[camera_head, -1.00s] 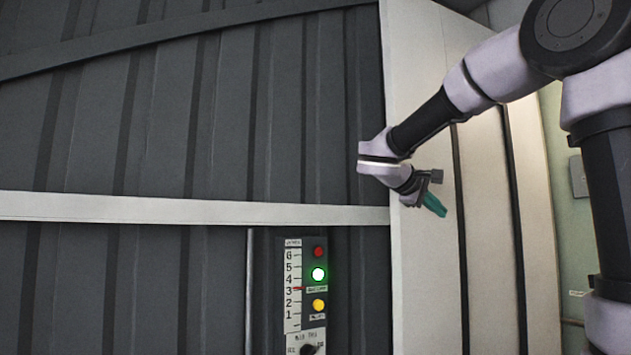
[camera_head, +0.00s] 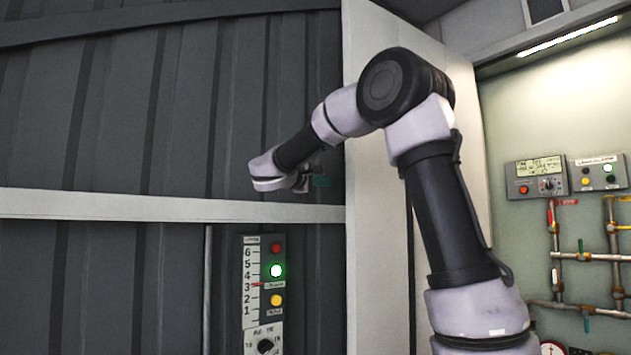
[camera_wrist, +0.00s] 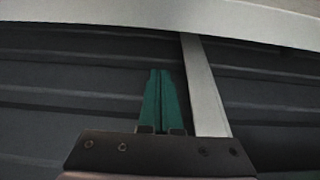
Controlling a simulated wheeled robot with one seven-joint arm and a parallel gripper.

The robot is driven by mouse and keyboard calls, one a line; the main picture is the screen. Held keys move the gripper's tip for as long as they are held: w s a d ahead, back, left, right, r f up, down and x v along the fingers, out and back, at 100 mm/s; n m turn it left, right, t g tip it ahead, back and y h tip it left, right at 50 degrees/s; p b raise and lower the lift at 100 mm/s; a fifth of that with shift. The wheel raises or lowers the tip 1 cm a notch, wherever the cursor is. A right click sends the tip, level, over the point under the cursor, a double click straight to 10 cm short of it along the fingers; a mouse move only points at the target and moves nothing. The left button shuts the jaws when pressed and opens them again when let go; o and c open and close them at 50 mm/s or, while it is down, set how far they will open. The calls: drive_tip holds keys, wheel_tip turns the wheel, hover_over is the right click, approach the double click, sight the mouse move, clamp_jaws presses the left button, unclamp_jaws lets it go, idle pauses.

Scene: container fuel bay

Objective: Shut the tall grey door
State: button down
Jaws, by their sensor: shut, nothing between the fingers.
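A tall pale grey panel (camera_head: 377,240), which looks like the tall grey door, stands at an angle beside the dark ribbed wall in the head view. Its left edge is upright; my arm hides part of its face. It stands open, with the lit bay showing to its right. My gripper (camera_head: 321,181) is just left of this edge, in front of the dark wall, and partly hidden by my wrist. In the wrist view my gripper (camera_wrist: 159,75) has its green fingers together and empty. I cannot tell whether they touch anything.
The dark ribbed wall (camera_head: 110,110) carries a white rail (camera_head: 120,206) and a control panel (camera_head: 264,290) with a lit green lamp. In the bay are control boxes (camera_head: 537,178) and pipes (camera_head: 555,243). A pale strip (camera_wrist: 205,90) shows beside my fingers in the wrist view.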

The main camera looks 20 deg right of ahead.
drive_tip(key=shift+s+d, duration=0.3)
drive_tip(key=shift+d, duration=0.35)
drive_tip(key=shift+s+d, duration=0.3)
drive_tip(key=shift+d, duration=0.4)
drive_tip(key=shift+s+d, duration=0.3)
drive_tip(key=shift+d, duration=0.35)
